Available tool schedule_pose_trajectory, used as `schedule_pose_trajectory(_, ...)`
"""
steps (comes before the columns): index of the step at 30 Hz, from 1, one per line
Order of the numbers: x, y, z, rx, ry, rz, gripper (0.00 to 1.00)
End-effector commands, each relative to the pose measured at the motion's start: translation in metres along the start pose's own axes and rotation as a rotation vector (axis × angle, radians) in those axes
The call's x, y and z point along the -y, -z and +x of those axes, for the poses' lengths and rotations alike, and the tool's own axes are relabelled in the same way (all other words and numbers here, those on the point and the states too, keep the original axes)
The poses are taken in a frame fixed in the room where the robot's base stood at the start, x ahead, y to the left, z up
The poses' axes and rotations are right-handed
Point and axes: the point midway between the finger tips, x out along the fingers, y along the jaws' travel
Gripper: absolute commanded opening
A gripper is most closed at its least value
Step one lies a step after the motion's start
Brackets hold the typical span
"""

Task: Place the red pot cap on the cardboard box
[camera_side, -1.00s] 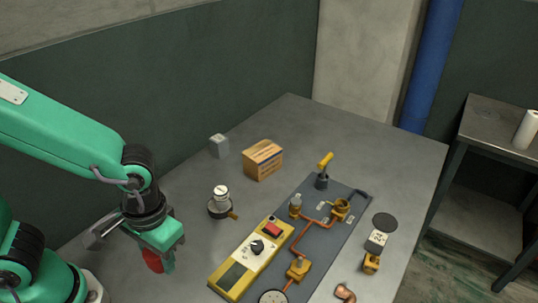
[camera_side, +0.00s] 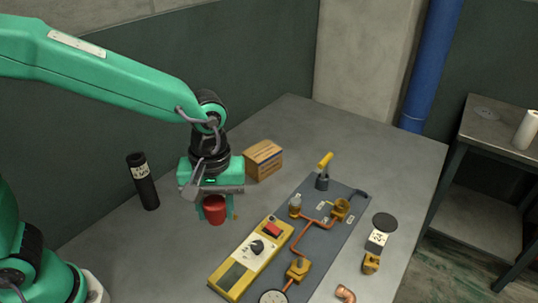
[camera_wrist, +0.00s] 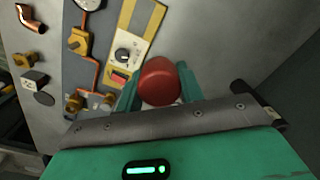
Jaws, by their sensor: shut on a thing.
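The red pot cap (camera_side: 214,209) is held between the fingers of my gripper (camera_side: 213,206), above the table, in the side view. In the wrist view the red cap (camera_wrist: 159,81) sits between the two green fingers of my gripper (camera_wrist: 160,90). The cardboard box (camera_side: 264,158) stands on the table behind and to the right of my gripper in the side view. The box is not seen in the wrist view.
A black cylinder (camera_side: 144,181) with a white label stands at the left. A yellow panel (camera_side: 247,262) and a grey board (camera_side: 322,235) with copper pipes and valves lie in front and to the right. The table's far corner beyond the box is clear.

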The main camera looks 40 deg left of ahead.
Motion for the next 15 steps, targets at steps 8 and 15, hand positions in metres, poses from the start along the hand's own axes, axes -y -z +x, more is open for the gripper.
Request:
schedule_pose_trajectory(8, -0.045, 0.05, -0.018, -0.002, -0.018, -0.307, 0.15)
schedule_pose_trajectory(15, -0.075, 0.096, -0.03, -0.002, -0.033, -0.569, 0.15)
